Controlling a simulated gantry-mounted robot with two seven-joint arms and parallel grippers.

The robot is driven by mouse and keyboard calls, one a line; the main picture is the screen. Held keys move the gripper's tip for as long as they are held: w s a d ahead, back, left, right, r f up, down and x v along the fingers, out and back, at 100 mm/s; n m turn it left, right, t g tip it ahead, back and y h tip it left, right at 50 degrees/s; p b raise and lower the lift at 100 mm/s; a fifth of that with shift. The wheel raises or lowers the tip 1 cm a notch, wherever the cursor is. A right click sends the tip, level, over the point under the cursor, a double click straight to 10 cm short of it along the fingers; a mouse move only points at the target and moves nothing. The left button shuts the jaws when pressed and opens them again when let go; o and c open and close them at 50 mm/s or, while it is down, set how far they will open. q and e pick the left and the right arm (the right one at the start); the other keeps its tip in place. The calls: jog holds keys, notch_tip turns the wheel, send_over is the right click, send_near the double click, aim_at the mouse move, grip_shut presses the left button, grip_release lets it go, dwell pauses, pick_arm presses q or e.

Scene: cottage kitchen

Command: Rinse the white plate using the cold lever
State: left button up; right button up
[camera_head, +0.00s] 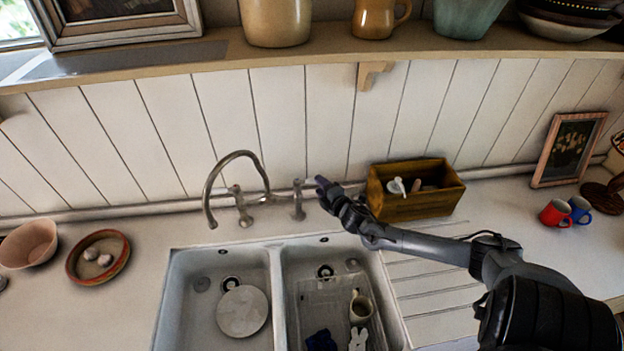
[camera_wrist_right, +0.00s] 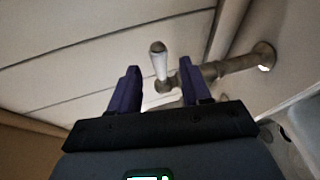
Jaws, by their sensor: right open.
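The white plate (camera_head: 243,311) lies in the left basin of the double sink (camera_head: 276,262). The curved metal tap (camera_head: 233,156) stands behind the sink, its spout end near the back edge of the left basin. No water shows from it. My right gripper (camera_head: 322,186) is just right of the tap's right post (camera_head: 298,200). In the right wrist view, a white-handled lever (camera_wrist_right: 159,62) shows between my open right fingers, which do not visibly close on it. I cannot tell whether it is the cold one. My left gripper is not in view.
The right basin holds a clear tray (camera_head: 306,299), a cream mug (camera_head: 361,306), and a dark blue item (camera_head: 321,341). A wooden box (camera_head: 414,198) stands close right of my right gripper. A brown dish (camera_head: 98,257) and pink bowl (camera_head: 29,244) stand left.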

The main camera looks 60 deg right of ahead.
aim_at(307, 182)
jog(key=x, duration=0.6)
jog(key=shift+w, duration=0.3)
jog(key=shift+d, duration=0.15)
jog(key=shift+c, duration=0.3)
grip_shut()
